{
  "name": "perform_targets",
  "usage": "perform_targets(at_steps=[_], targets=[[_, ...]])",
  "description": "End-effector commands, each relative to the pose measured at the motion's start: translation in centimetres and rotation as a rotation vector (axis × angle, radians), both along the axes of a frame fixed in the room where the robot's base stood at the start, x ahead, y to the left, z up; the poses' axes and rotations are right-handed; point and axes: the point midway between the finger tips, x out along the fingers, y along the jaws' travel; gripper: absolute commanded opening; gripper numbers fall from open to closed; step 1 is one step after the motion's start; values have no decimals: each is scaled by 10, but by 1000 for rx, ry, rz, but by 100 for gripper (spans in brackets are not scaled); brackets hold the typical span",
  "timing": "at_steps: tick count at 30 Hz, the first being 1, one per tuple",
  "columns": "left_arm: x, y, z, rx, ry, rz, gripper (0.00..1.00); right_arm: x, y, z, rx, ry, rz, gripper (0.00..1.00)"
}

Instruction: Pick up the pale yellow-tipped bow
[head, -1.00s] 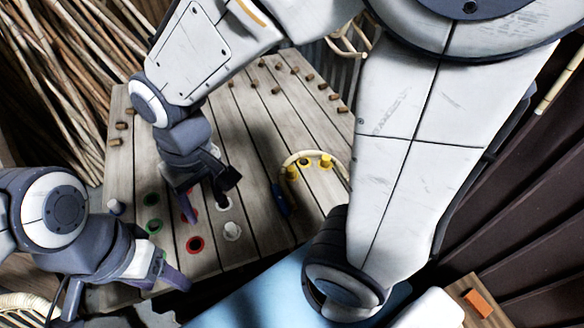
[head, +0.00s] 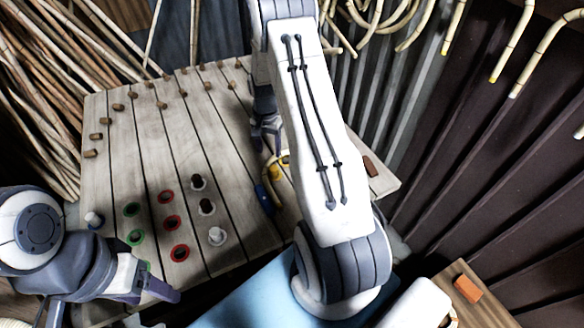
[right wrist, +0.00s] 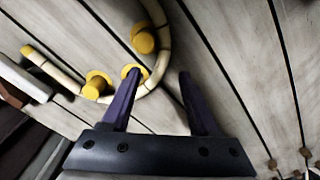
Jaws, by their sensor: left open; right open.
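The pale bow (right wrist: 72,78) is a curved rattan strip with a yellow tip (right wrist: 27,50). It lies on the plank table, bent around the outside of yellow pegs (right wrist: 97,86). In the head view only a piece of the bow (head: 267,168) shows beside my right arm; the arm hides the rest. My right gripper (right wrist: 160,78) is open above the bow, and the bow's curve passes between its fingers in the wrist view. I cannot tell the height gap. It also shows in the head view (head: 265,135). My left gripper (head: 160,290) is open and empty at the near left table edge.
The plank table (head: 150,140) has several wooden pegs, with red and green rings (head: 172,222) and pale knobs at the near side. A blue piece (head: 263,197) lies by the bow. Bent canes (head: 515,55) hang on the dark wall at right; loose canes stand at left.

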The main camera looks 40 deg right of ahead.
Motion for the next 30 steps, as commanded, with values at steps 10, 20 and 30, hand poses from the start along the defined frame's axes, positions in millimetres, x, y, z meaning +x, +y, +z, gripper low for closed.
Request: perform_targets(at_steps=[10, 20, 30], targets=[[0, 0, 15, 0, 0, 0, 65, 3, 2, -38, 2, 4, 2, 61], [0, 0, 17, 0, 0, 0, 65, 4, 2, -56, 0, -1, 2, 61], [0, 0, 16, 0, 0, 0, 65, 4, 2, -55, 0, -1, 2, 0]])
